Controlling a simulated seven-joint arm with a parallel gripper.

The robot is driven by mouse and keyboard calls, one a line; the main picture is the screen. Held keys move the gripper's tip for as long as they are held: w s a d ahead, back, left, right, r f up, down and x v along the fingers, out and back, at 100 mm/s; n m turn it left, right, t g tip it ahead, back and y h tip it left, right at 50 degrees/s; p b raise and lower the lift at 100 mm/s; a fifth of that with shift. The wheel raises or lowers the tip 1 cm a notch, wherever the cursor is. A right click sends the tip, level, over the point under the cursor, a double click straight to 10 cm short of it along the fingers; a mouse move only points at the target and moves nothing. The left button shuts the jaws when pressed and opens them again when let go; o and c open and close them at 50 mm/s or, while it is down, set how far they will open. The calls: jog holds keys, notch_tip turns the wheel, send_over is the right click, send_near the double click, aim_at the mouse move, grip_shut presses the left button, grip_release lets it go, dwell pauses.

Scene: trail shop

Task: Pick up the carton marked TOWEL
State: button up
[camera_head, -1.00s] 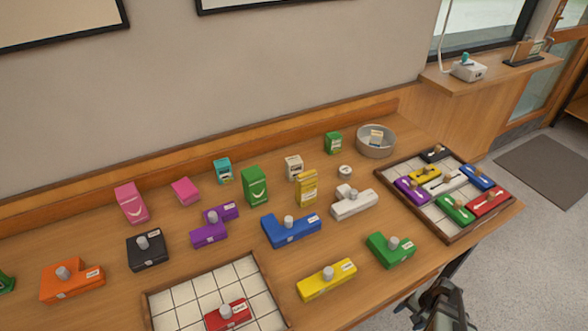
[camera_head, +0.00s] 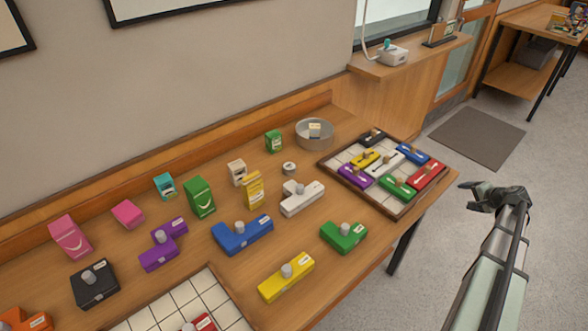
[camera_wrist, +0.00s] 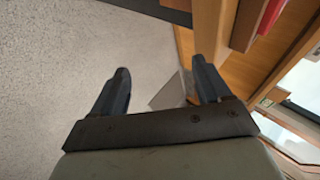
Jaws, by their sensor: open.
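Several small cartons stand along the back of the wooden table; their print is too small to read, so I cannot tell which is marked TOWEL. They are a tall pink carton (camera_head: 70,237), a low pink one (camera_head: 128,213), a teal one (camera_head: 165,186), a tall green one (camera_head: 200,198), a white one (camera_head: 237,173), a yellow one (camera_head: 253,190) and a small green one (camera_head: 273,142). Another small carton (camera_head: 314,130) is in a round grey bowl (camera_head: 314,143). My gripper (camera_head: 468,196) is open and empty, right of the table; the wrist view shows its spread fingers (camera_wrist: 160,68).
Knobbed blocks, including blue (camera_head: 242,235), yellow (camera_head: 286,278) and green (camera_head: 344,237), lie in front of the cartons. A wood-rimmed tray (camera_head: 322,166) of coloured blocks fills the table's right end. Open floor (camera_head: 430,270) lies between table and arm.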

jog(key=w+d+r+m+t+y, duration=0.15)
jog(key=d+r, duration=0.25)
jog(key=r, duration=0.5)
jog(key=w+d+r+m+t+y, duration=0.1)
jog(key=w+d+r+t, duration=0.15)
jog(key=r, duration=0.75)
jog(key=w+a+f+n+g+y, duration=0.15)
jog(key=w+a, duration=0.25)
jog(key=a, duration=0.7)
jog(key=w+a+n+g+y, duration=0.1)
jog(key=w+a+g, duration=0.3)
jog(key=a, duration=0.7)
jog(key=w+a+n+g+h, duration=0.1)
jog(key=a+g, duration=0.1)
jog(key=a, duration=0.9)
jog(key=w+a+g, duration=0.2)
jog(key=a, duration=1)
notch_tip(320, 180, up, 2)
jog(key=g+h, duration=0.3)
jog(key=h, duration=0.3)
send_over(237, 164)
notch_tip(237, 164, down, 13)
jog(key=shift+s+r, duration=0.1)
jog(key=c, duration=1.1)
